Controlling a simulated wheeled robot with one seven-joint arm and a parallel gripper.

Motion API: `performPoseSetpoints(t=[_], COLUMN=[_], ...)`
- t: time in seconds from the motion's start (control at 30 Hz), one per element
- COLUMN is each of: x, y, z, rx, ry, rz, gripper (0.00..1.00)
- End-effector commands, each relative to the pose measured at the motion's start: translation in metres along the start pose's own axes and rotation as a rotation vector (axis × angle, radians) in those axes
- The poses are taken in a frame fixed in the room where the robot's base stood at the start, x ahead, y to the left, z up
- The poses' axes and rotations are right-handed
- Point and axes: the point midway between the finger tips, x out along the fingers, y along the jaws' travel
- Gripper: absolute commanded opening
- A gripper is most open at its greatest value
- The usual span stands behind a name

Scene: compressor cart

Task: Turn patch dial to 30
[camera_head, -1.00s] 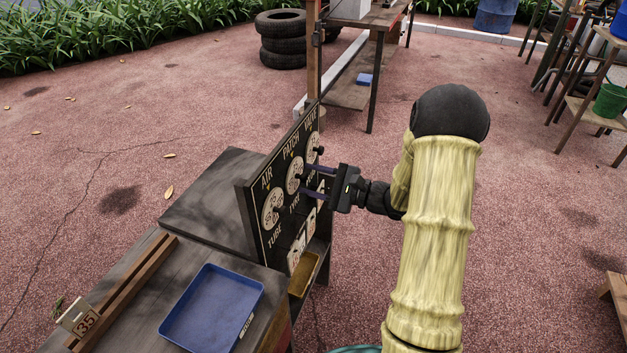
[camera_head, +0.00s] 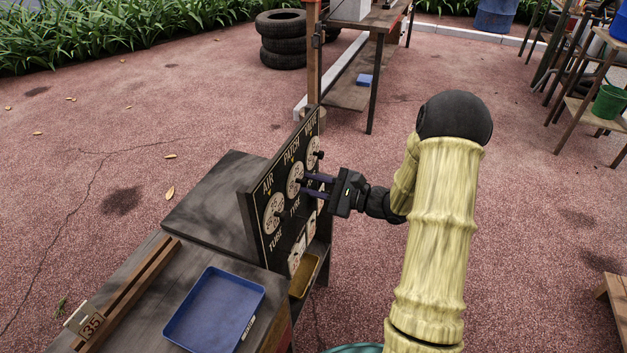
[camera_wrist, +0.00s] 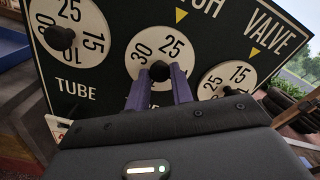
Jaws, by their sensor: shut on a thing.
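The patch dial (camera_wrist: 144,50) is the middle white disc on a black board, and it also shows in the head view (camera_head: 294,178). In the wrist view, its 25 lies about under the yellow triangle (camera_wrist: 181,14), with 30 to the left of 25. My gripper (camera_wrist: 160,80) has its purple fingers on either side of the dial's black knob (camera_wrist: 160,70) and is shut on it. In the head view my gripper (camera_head: 305,184) reaches the board from the right. The fingers hide the lower part of the dial.
The air dial (camera_head: 273,213) and valve dial (camera_head: 314,153) sit close on either side, each with a black knob. The board (camera_head: 252,212) stands on a dark bench with a blue tray (camera_head: 210,310). Open ground lies to the right.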

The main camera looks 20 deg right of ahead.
Motion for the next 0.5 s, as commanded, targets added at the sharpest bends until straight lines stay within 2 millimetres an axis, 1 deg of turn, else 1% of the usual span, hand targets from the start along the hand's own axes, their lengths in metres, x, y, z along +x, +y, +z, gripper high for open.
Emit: performPoseSetpoints(t=[0.1, 0.5], x=[-0.0007, -0.0011], y=[-0.0030, -0.0038], z=[0.0039, 0.0048], rx=[0.095, 0.471], ry=[0.000, 0.001], rz=[-0.001, -0.003], gripper=[0.00, 0.00])
